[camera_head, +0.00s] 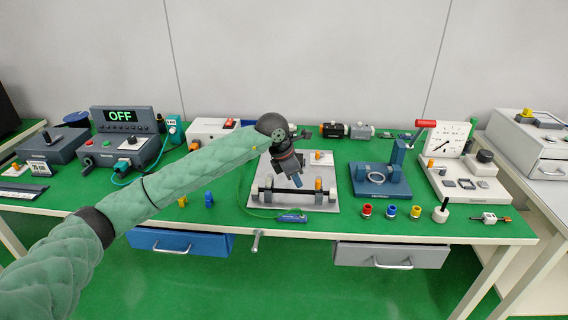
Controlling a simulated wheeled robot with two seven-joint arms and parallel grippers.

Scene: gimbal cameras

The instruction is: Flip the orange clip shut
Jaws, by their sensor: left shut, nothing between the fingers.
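A light grey plate (329,172) lies at the middle of the green bench and carries a low fixture with a dark bar (292,193). A small orange piece that looks like the clip (318,184) stands upright at the right end of the bar. Whether either is open or shut is too small to tell. My left gripper (297,181) points down over the bar between them, shut and empty, apart from the right orange piece. It hides part of the plate. My right gripper is not in view.
Another small orange piece (318,155) sits at the plate's back. A blue-handled tool (292,217) lies at its front edge. A blue press stand (380,182) is to the right, with several coloured cups in front. A control box (118,150) reads OFF at left.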

